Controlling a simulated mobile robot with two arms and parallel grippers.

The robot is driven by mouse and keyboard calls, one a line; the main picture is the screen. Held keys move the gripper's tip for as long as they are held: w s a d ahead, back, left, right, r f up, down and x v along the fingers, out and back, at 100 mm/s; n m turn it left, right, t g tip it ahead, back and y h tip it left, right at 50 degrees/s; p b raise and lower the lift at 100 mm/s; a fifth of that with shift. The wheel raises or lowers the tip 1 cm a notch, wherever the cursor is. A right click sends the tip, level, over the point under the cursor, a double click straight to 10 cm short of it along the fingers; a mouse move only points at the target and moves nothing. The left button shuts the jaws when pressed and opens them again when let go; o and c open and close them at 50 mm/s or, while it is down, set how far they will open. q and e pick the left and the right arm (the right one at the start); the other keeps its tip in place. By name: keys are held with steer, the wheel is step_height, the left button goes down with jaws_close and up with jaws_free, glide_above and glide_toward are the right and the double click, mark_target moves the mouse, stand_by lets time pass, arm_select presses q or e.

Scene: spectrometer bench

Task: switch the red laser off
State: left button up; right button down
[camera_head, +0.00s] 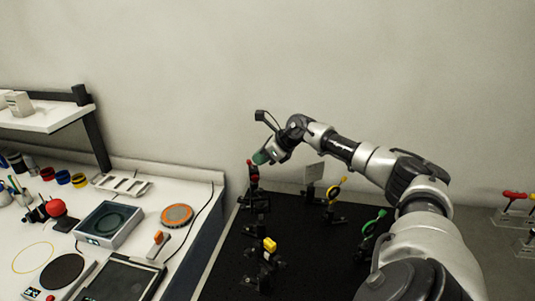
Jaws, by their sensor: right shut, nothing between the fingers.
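A small red-topped item (252,165) stands on a dark post at the back left of the black bench board (305,241). It is the red thing nearest my gripper; whether it is the red laser, and any switch on it, is too small to tell. My right gripper (262,157) reaches in from the right, with its green-tipped end just above and beside the red item. It is shut and empty. I cannot tell whether it touches the red item. My left gripper is not in view.
A yellow block (270,245), a yellow ring (337,187) and a green ring (375,219) stand on dark mounts on the board. A white table (140,196) at left holds an orange disc (177,216) and several instruments. A rack with red handles (514,195) is at far right.

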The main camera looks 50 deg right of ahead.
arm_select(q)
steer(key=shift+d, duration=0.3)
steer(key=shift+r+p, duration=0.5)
arm_select(e)
steer(key=shift+r, duration=0.85)
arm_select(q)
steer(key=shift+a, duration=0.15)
